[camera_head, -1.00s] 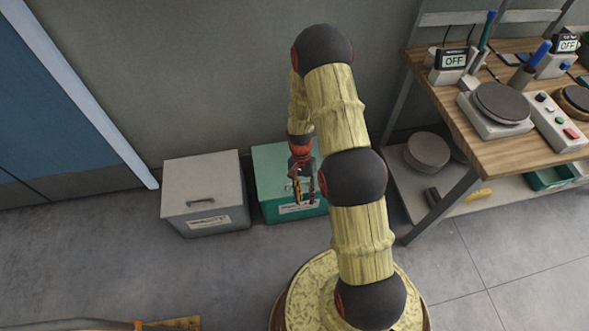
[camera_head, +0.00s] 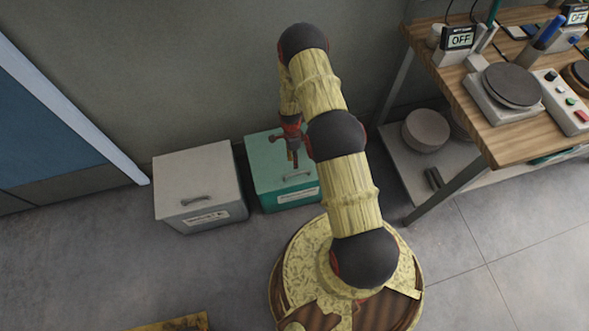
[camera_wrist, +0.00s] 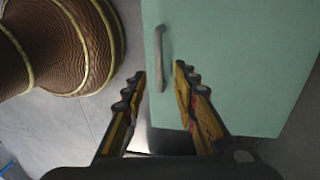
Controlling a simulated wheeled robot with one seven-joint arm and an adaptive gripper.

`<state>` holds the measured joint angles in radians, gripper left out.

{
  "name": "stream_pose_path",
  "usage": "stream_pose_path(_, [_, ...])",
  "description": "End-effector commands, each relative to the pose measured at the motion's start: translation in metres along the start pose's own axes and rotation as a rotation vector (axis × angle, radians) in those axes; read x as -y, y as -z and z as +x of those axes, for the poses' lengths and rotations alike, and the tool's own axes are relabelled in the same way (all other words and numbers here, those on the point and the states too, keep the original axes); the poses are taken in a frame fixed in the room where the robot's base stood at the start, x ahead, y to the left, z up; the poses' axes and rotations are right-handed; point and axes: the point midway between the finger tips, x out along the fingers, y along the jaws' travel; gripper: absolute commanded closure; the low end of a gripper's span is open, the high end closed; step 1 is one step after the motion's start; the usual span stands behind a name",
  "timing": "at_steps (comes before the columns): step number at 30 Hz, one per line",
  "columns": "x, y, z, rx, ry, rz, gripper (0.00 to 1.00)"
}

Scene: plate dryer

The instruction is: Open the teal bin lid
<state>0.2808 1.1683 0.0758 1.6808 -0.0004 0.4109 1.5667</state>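The teal bin (camera_head: 262,186) stands on the floor against the wall, with its lid down. Its lid (camera_wrist: 235,60) fills the right half of the wrist view. A grey bar handle (camera_head: 299,176) lies near the lid's front edge; it also shows in the wrist view (camera_wrist: 160,60). My gripper (camera_head: 294,164) is above the lid, pointing down. In the wrist view its two fingers (camera_wrist: 160,82) are apart, with the handle seen between the tips. I cannot tell how far the fingertips are above the handle. My arm hides part of the bin's right side.
A grey lidded bin (camera_head: 198,185) stands just left of the teal one. A wooden workbench (camera_head: 480,110) with hot plates and a lower shelf is at the right. A blue door (camera_head: 50,130) is at the far left.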

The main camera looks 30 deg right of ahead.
Motion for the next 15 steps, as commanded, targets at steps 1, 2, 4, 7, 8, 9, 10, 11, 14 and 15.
stream_pose_path(1, [-0.001, 0.0, 0.005, 0.0, -0.002, 0.006, 0.71])
stream_pose_path(2, [-0.001, 0.0, 0.008, 0.0, -0.002, 0.008, 0.71])
stream_pose_path(4, [-0.001, 0.0, 0.017, 0.0, -0.003, 0.007, 0.71])
stream_pose_path(7, [-0.002, 0.0, 0.034, 0.0, -0.005, 0.006, 0.71])
stream_pose_path(8, [-0.002, 0.0, 0.039, 0.0, -0.005, 0.006, 0.71])
stream_pose_path(9, [-0.001, 0.0, 0.045, 0.0, -0.004, 0.005, 0.71])
stream_pose_path(10, [-0.001, 0.0, 0.049, 0.0, -0.003, 0.005, 0.71])
stream_pose_path(11, [-0.001, 0.0, 0.053, 0.0, -0.003, 0.005, 0.71])
stream_pose_path(14, [-0.001, 0.0, 0.065, 0.0, -0.003, 0.004, 0.71])
stream_pose_path(15, [-0.001, 0.0, 0.069, 0.0, -0.003, 0.004, 0.71])
